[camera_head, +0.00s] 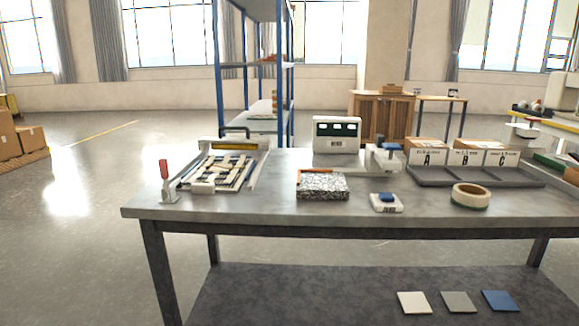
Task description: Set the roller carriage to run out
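The lamination fixture (256,178) sits on the left part of the grey table (250,213). A strip mesh (222,170) lies on it in a crossed pattern. What looks like the roller carriage (235,144), a yellowish bar with a dark handle on top, stands across the far end of the fixture. A red-handled lever (164,170) stands upright at the fixture's near left corner. Neither of my grippers is in view, so nothing shows near the carriage.
A speckled block (323,186), a white device with a blue top (386,202) and a tape roll (470,196) stand right of the fixture. Behind are a display box (336,135) and a grey tray (470,178) with cards A, B, C. Bare tabletop lies along the front edge.

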